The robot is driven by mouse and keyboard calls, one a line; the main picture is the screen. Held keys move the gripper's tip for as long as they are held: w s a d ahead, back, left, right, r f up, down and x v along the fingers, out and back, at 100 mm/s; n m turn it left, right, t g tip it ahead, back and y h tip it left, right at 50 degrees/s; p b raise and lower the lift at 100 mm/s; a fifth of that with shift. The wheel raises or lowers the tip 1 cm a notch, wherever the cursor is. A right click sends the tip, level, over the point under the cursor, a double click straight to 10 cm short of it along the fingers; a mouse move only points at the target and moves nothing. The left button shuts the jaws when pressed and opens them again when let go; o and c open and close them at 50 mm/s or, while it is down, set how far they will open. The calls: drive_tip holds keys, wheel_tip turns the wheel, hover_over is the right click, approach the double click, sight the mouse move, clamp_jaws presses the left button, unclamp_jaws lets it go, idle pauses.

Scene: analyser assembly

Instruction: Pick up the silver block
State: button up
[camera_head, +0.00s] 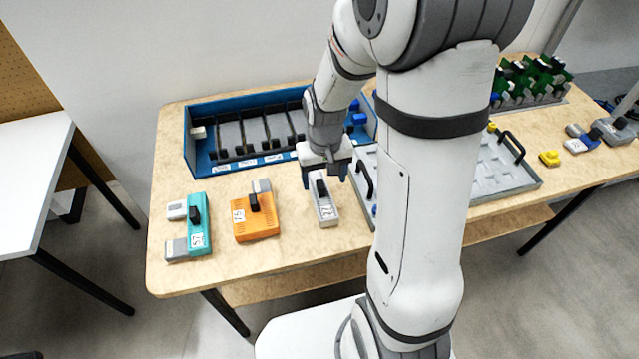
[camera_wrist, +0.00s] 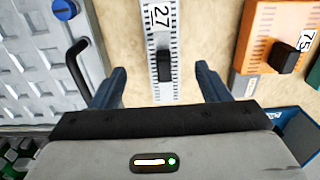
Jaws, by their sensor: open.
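The silver block (camera_head: 326,212) is a narrow grey piece with a black knob and a label on its near end. It lies on the wooden table, right of the orange block. In the wrist view the silver block (camera_wrist: 160,40) shows the label "27", and its black knob stands between the fingers. My gripper (camera_head: 322,180) is above the far end of the silver block. In the wrist view my gripper (camera_wrist: 160,80) is open, one finger on each side of the block with clear gaps. Nothing is held.
The orange block (camera_head: 262,229) and teal block (camera_head: 198,238) lie to the left. A blue rack (camera_head: 190,150) with dark slots stands behind. A grey tray (camera_head: 530,180) with black handles is close on the right. Bare table (camera_head: 290,255) lies in front.

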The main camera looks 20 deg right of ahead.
sight(321, 194)
wheel_tip(321, 194, down, 3)
drive_tip(key=shift+r, duration=0.1)
drive_tip(key=shift+w+a+f, duration=0.1)
drive_tip(key=shift+w+f, duration=0.1)
drive_tip(key=shift+f, duration=0.65)
drive_tip(key=shift+w+a+f, duration=0.1)
drive_tip(key=shift+w+f, duration=0.05)
drive_tip(key=shift+f, duration=0.75)
drive_tip(key=shift+w+f, duration=0.2)
drive_tip(key=shift+f, duration=0.65)
drive_tip(key=c, duration=1.2)
